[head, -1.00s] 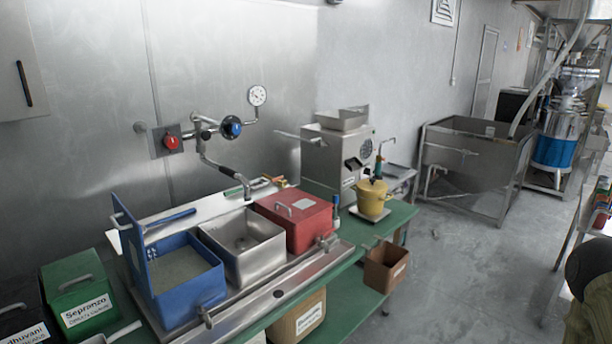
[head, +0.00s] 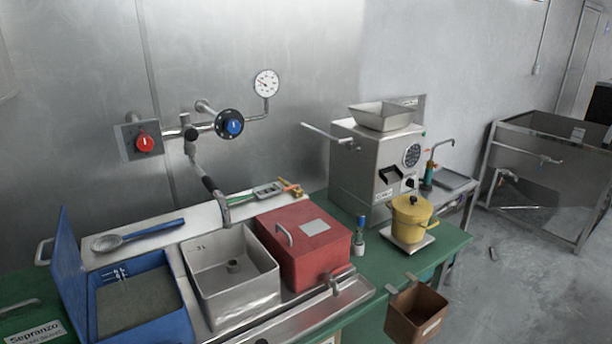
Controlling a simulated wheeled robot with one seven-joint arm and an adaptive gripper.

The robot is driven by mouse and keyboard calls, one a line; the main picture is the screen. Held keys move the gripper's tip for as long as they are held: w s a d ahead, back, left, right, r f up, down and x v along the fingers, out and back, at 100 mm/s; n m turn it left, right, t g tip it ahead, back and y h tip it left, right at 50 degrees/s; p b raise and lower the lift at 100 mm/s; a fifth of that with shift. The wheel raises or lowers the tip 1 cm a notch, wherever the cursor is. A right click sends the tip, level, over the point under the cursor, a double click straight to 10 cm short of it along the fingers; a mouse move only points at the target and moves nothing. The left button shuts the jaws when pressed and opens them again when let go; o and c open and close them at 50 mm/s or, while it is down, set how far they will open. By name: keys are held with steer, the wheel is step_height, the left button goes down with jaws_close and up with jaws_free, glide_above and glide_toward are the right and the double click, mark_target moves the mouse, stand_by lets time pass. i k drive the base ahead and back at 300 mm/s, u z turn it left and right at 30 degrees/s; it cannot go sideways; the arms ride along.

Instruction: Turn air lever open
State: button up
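A grey pipe assembly is fixed to the steel wall at the left in the head view. It carries a red knob (head: 145,144) on a square plate, a blue-faced round knob (head: 231,125) and a white dial gauge (head: 266,83). A jointed pipe with a dark grip (head: 210,185) hangs from it, its end down over the steel basin. A short grey piece (head: 187,122) stands up on the pipe between the knobs. I cannot tell which part is the air lever or how it is set. My gripper is not in view.
Below on the green table (head: 455,238) stand an open blue box (head: 67,265), the steel basin (head: 207,258) and a red lidded box (head: 310,258). A grinder (head: 350,165) and yellow pot (head: 408,222) stand to the right. A brown bin (head: 405,318) hangs at the table's front.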

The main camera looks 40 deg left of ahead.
mark_target(289, 188)
steer(key=i, duration=0.1)
steer(key=u, duration=1)
